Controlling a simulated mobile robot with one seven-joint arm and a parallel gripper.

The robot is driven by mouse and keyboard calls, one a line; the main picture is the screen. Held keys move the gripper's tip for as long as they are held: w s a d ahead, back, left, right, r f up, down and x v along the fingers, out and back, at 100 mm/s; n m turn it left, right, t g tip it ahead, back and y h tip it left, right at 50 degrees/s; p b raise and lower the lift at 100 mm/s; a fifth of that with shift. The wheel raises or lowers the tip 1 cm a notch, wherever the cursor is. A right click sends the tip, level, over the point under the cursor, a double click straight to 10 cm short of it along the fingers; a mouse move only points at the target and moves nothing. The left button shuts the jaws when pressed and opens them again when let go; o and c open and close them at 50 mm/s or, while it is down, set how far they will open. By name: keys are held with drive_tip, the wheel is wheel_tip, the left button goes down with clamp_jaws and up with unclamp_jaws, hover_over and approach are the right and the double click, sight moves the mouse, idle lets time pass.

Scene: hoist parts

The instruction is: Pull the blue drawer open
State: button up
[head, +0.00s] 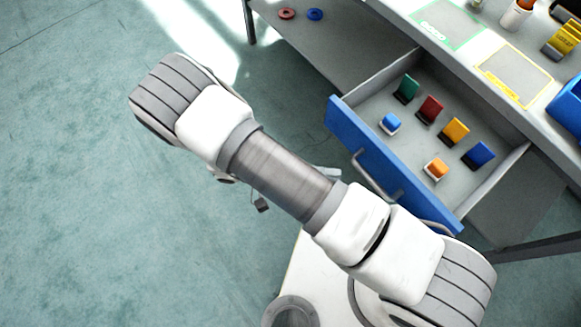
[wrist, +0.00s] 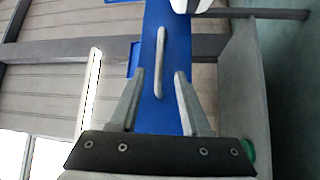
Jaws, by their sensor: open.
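The blue drawer (head: 352,149) is pulled out from under the workbench in the head view, with its inside showing. Several coloured pieces stand or lie in it. Its pale bar handle (head: 375,178) is on the front face, partly behind my arm. In the wrist view the blue front (wrist: 151,100) runs up the picture, with the handle (wrist: 161,62) beyond my fingertips. My gripper (wrist: 158,73) is open, its two fingers apart, and nothing is between them. The handle looks clear of the fingers. In the head view my arm hides most of the gripper.
The workbench top (head: 455,45) has a green-outlined and a yellow-outlined area. A blue bin (head: 568,108) stands at its right. A red ring (head: 287,13) and a blue ring (head: 315,14) lie on the lower grey shelf. The floor at left is clear.

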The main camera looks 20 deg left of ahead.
drive_tip(key=v, duration=0.8)
drive_tip(key=shift+a, duration=0.15)
drive_tip(key=shift+a, duration=0.1)
